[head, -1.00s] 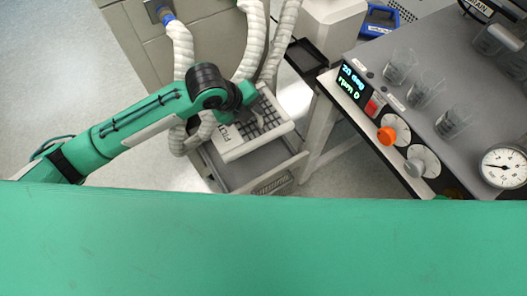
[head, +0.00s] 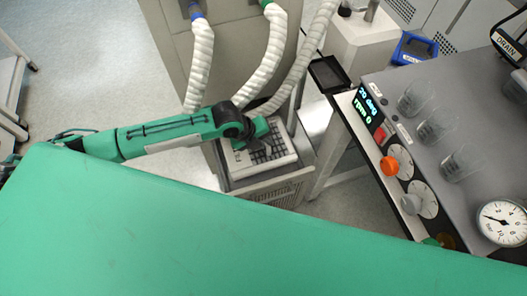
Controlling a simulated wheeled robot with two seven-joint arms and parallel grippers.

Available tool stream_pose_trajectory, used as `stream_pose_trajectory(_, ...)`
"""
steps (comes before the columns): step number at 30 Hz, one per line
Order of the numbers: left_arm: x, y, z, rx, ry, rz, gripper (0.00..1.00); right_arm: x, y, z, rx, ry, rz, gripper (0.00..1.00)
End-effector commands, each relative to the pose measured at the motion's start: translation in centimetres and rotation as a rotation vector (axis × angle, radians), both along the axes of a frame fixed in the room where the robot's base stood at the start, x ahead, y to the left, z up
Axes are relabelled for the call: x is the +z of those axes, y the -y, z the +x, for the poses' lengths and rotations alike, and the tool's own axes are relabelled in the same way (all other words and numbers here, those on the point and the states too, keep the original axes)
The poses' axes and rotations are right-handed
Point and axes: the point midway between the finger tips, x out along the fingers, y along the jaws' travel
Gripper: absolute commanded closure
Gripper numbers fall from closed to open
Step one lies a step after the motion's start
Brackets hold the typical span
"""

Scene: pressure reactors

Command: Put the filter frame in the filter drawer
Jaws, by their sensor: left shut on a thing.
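The white filter frame (head: 285,159) has a dark grid and dark lettering on its left rim. It lies at the open top of the grey filter drawer (head: 285,187), lined up with the drawer's walls. I cannot tell how deep it sits. The drawer is pulled out from the low part of the beige cabinet and has a slotted front. My left gripper (head: 257,146) is over the frame's left part and is shut on it; my wrist hides the fingertips. My right gripper is not in view.
Ribbed white hoses (head: 262,66) hang from the cabinet (head: 232,50) close behind my left wrist. To the right stands a grey bench (head: 400,135) with glass beakers, knobs and a gauge (head: 502,222).

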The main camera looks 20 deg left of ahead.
Motion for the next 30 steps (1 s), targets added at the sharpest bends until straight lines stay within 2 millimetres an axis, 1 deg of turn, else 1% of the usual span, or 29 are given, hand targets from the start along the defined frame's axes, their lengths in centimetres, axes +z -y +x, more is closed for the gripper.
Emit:
stream_pose_trajectory(1,-1.0,0.1,0.0,0.000,-0.001,-0.001,1.00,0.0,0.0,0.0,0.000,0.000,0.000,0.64)
stream_pose_trajectory(3,-1.9,0.0,0.0,0.000,0.000,0.001,1.00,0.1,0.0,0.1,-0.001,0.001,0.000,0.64)
stream_pose_trajectory(8,-3.1,0.0,0.0,0.000,0.001,0.000,1.00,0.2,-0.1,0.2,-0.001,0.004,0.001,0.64)
stream_pose_trajectory(12,-5.3,0.1,-0.1,0.000,-0.002,0.000,1.00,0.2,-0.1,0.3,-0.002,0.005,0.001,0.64)
stream_pose_trajectory(15,-6.5,0.0,0.0,0.000,0.001,0.000,1.00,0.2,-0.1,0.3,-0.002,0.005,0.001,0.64)
stream_pose_trajectory(18,-7.0,0.0,0.0,-0.001,0.002,0.000,1.00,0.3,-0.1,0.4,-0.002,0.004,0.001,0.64)
stream_pose_trajectory(28,-7.2,0.0,0.0,-0.001,0.002,0.000,1.00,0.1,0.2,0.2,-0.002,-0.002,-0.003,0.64)
stream_pose_trajectory(29,-7.2,0.0,0.0,-0.001,0.002,0.000,0.82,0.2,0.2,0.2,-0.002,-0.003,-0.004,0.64)
stream_pose_trajectory(30,-7.2,0.0,0.0,-0.001,0.002,0.000,0.75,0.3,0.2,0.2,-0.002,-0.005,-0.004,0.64)
